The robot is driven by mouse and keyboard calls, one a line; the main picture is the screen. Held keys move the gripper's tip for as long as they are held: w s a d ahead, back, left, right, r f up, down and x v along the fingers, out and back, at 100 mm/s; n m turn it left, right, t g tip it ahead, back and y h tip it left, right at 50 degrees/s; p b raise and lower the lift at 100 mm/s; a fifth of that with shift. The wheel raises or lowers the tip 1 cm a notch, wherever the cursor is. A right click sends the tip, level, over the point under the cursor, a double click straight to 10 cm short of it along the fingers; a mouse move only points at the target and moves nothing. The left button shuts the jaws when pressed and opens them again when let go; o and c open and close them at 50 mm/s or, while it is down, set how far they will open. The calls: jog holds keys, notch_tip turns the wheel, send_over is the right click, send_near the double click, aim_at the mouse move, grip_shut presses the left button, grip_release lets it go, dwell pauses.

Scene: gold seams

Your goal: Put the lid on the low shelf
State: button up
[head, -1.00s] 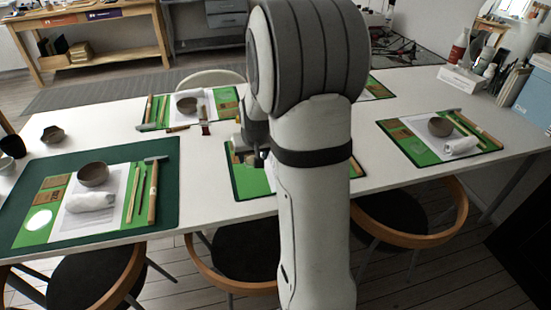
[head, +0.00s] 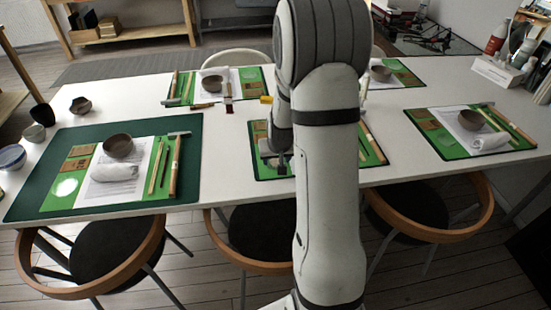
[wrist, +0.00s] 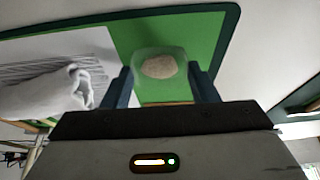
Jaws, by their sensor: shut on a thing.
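My gripper (head: 275,158) is over the near part of the middle green mat (head: 257,132). In the wrist view my gripper (wrist: 163,85) has its two dark fingers on either side of a small translucent, rounded piece (wrist: 147,54), which I take for the lid. A round tan patch shows in or through it. The mat's green surface lies behind it. My arm hides much of this mat in the head view.
The white table (head: 225,150) holds several mats with bowls, white cloth rolls and tools. A white wrapped roll (wrist: 55,88) lies left of my fingers. Chairs (head: 250,235) line the table's near edge. Open floor lies at the far left.

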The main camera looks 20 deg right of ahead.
jog(key=o, duration=0.5)
jog(key=shift+f, duration=0.2)
jog(key=o, duration=0.5)
jog(key=shift+r, duration=0.1)
